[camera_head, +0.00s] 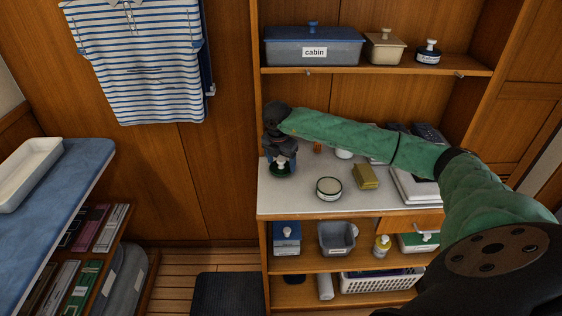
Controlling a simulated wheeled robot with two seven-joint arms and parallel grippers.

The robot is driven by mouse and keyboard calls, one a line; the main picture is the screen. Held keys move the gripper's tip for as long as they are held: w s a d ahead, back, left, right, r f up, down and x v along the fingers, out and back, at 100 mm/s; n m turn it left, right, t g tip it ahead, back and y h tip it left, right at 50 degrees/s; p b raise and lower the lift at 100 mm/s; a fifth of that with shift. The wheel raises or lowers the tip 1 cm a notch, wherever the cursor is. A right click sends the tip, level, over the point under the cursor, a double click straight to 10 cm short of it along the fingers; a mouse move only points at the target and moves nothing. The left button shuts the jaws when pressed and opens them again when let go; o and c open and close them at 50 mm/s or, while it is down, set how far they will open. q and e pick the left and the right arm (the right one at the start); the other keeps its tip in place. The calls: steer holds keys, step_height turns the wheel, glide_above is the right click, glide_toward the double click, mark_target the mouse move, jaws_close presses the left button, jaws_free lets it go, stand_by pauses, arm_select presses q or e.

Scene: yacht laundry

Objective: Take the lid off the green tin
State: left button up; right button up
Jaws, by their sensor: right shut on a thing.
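The green tin (329,193) stands open on the white counter, its pale inside showing from above. A dark green lid (281,172) with a white knob is to the left of the tin, apart from it, near the counter's left end. My right gripper (281,157) points down over the lid and is shut on it at the knob. I cannot tell whether the lid touches the counter. My right arm in its green sleeve reaches across from the right, above the counter's back. My left gripper is not in view.
A brass-coloured box (366,177) stands right of the tin on the counter (300,207). White flat items (413,188) lie further right, partly behind my arm. A shelf above holds a blue "cabin" box (314,47). The counter's front left is clear.

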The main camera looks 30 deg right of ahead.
steer(key=shift+f+b, duration=0.35)
steer(key=shift+f, duration=0.2)
stand_by(0.4)
steer(key=o, duration=0.8)
steer(key=shift+r, duration=0.2)
steer(key=shift+r+p, duration=0.3)
steer(key=shift+r, duration=1.05)
steer(key=o, duration=0.3)
